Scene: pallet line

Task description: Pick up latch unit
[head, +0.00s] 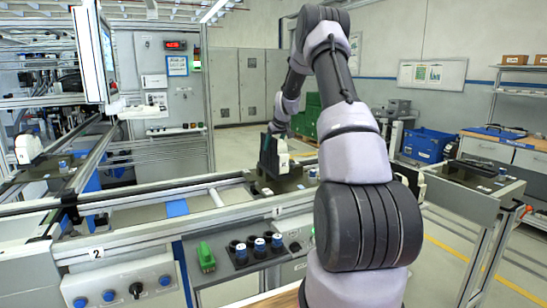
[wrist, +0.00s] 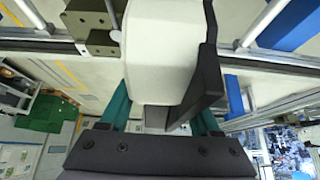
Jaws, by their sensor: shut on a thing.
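The latch unit (wrist: 165,50) is a white block with a black angled bracket, seen large in the wrist view. It sits between the teal fingers of my gripper (wrist: 162,112), which is shut on it. In the head view the latch unit (head: 282,158) shows white and black, upright below my gripper (head: 276,132), at the dark pallet (head: 290,184) on the conveyor. I cannot tell whether its base touches the pallet. Its gripped sides are partly hidden by the fingers.
A similar white unit (head: 28,148) stands at the far left. The conveyor rail (head: 150,190) runs across the front. A green block (head: 206,257) and several blue-capped parts (head: 259,244) lie on the near ledge. A blue bin (head: 425,145) stands back right.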

